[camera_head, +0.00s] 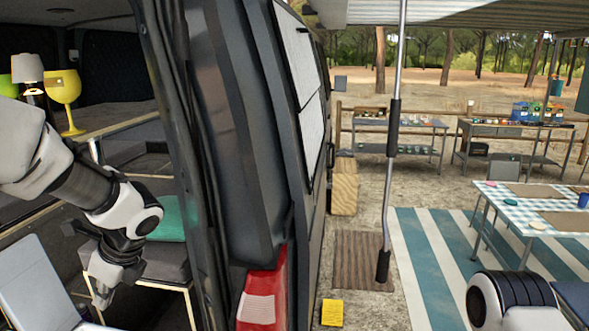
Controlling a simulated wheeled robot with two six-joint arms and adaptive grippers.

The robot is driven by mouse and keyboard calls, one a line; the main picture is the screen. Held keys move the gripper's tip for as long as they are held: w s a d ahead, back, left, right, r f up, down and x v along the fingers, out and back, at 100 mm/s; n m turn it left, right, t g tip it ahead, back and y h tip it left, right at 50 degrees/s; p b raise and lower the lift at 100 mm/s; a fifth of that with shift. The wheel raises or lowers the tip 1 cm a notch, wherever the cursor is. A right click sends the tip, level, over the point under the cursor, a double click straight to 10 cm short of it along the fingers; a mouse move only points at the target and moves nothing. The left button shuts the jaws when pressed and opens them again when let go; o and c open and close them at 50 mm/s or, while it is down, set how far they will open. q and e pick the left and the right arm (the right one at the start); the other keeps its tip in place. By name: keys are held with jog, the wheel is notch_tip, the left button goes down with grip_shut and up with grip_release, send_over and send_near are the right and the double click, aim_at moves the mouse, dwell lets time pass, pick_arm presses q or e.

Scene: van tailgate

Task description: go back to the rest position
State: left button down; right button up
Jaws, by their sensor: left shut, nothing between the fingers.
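My left arm comes in from the left, in front of the van's open rear. My left gripper (103,298) points down and is shut and empty. It shows in front of a dark seat or box with a light frame (165,262), which carries a teal item (176,218). I cannot tell whether the gripper touches anything there. Part of my right arm shows at the lower right edge; its gripper is out of view.
The van's open side edge (235,130) stands right of my left arm, with a red tail light (262,298) below. A yellow goblet (64,88) stands inside the van. An awning pole (390,180), a checkered table (508,203) and a striped mat (425,262) are to the right.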

pick_arm(q)
jog(key=s+d+f+g+h+b, duration=0.15)
jog(key=s+f, duration=0.35)
jog(key=f, duration=0.6)
jog(key=s+d+f+g+b, duration=0.1)
jog(key=s+f+g+b, duration=0.35)
jog(key=f, duration=0.75)
jog(key=s+d+f+h+b, duration=0.1)
jog(key=s+d+f, duration=0.1)
jog(key=s+f, duration=0.7)
jog(key=s+d+f+n+t+h+b, duration=0.1)
jog(key=s+d+f+n+h+b, duration=0.1)
jog(key=s+d+f+n, duration=0.35)
jog(key=s+d+f+n+h+b, duration=0.1)
jog(key=s+d+f+n+h, duration=0.1)
jog(key=s+f+n, duration=0.7)
jog(key=w+f+n+t, duration=0.2)
jog(key=w+n+t, duration=0.3)
jog(key=w, duration=0.4)
jog(key=shift+w+a+f, duration=0.25)
jog(key=shift+w+a, duration=0.05)
jog(key=shift+a, duration=0.05)
jog(key=shift+s+y, duration=0.1)
jog(key=shift+y, duration=0.15)
